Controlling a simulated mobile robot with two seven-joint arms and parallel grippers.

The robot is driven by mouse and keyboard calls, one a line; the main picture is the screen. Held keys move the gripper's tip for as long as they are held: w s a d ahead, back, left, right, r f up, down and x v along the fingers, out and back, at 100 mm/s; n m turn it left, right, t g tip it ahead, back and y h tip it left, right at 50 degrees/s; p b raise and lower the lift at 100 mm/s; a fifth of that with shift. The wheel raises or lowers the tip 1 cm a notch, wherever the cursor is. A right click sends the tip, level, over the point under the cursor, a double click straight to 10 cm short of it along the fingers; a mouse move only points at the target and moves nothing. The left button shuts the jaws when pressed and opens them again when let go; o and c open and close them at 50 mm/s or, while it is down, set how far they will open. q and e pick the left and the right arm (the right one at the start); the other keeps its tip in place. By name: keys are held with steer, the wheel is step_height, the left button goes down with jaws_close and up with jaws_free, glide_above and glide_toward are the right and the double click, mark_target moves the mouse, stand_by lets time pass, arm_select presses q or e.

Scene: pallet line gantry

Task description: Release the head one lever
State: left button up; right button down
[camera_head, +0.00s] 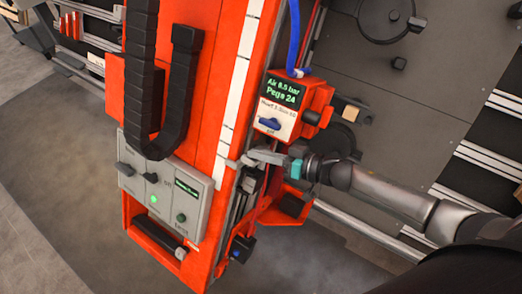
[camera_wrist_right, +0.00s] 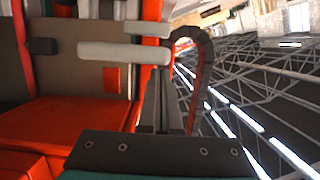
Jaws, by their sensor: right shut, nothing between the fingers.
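My right gripper (camera_head: 262,157) comes in from the right in the head view, shut and empty. Its tips are just below the small red head unit (camera_head: 293,105), beside the red beam (camera_head: 200,80). A pale lever-like piece (camera_head: 236,164) shows at the beam's edge by the tips; whether they touch cannot be told. The head unit has a green-lettered display and a blue lever (camera_head: 270,123) on a white label. In the right wrist view the narrow fingers (camera_wrist_right: 162,85) point up at a pale rounded bar (camera_wrist_right: 122,53), which may be a lever. My left gripper is not in view.
A grey control panel (camera_head: 165,190) with black switches and a lit green button is on the beam. A black cable chain (camera_head: 140,75) hangs above it. A blue hose (camera_head: 293,35) runs into the head unit. Grey plates and rails lie to the right.

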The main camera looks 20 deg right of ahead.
mark_target(254, 165)
steer(key=shift+s+a+f+n+p, duration=0.3)
steer(key=shift+a+f+n+p, duration=0.1)
steer(key=shift+n, duration=0.2)
stand_by(0.3)
steer(key=shift+s+a+f+n+h, duration=0.2)
steer(key=shift+f+n+h, duration=0.25)
steer(key=shift+n+h, duration=0.05)
steer(key=shift+s+a+f+n+t+h, duration=0.1)
steer(key=shift+a+f+n+t+h, duration=0.1)
steer(key=shift+f+n, duration=0.3)
steer(key=shift+s+a+f+n+t+h, duration=0.1)
steer(key=shift+s+a+f+n+t, duration=0.1)
steer(key=shift+f+n, duration=0.25)
steer(key=shift+s+a+f+n+t+h, duration=0.1)
steer(key=shift+f+n+t, duration=0.1)
steer(key=shift+f+n, duration=0.25)
steer(key=shift+f, duration=0.15)
step_height(254, 165, up, 4)
steer(key=p, duration=0.4)
steer(key=shift+s+a, duration=0.1)
steer(key=shift+a, duration=0.05)
steer(key=shift+s+r+p, duration=0.2)
steer(key=shift+r+p, duration=0.05)
steer(key=shift+p, duration=0.1)
steer(key=v, duration=0.9)
steer(key=shift+s+d, duration=0.2)
steer(key=shift+s, duration=0.05)
